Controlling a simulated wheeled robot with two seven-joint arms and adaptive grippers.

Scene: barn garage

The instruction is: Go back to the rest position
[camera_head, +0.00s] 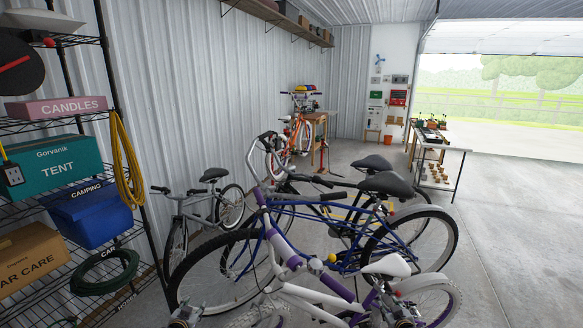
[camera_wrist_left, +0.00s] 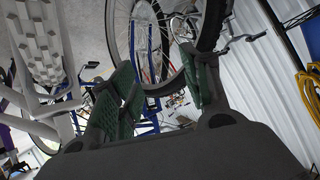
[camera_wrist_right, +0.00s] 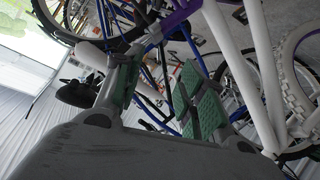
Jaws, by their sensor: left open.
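My left gripper (camera_head: 185,314) is at the bottom edge of the head view, in front of the blue bicycle's front wheel. In the left wrist view its green-padded fingers (camera_wrist_left: 160,85) are apart, with nothing held between them. My right gripper (camera_head: 402,313) is at the bottom right of the head view, in front of the white and purple bicycle's rear. In the right wrist view its green-padded fingers (camera_wrist_right: 155,88) are apart and bike parts show behind the gap. I cannot tell whether either gripper touches a bicycle.
A white and purple bicycle (camera_head: 309,295) and a blue bicycle (camera_head: 320,263) stand close in front of me. A wire shelf (camera_head: 75,124) with boxes is at the left. A grey bicycle (camera_head: 196,206) stands by the wall. Open floor (camera_head: 520,230) lies to the right.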

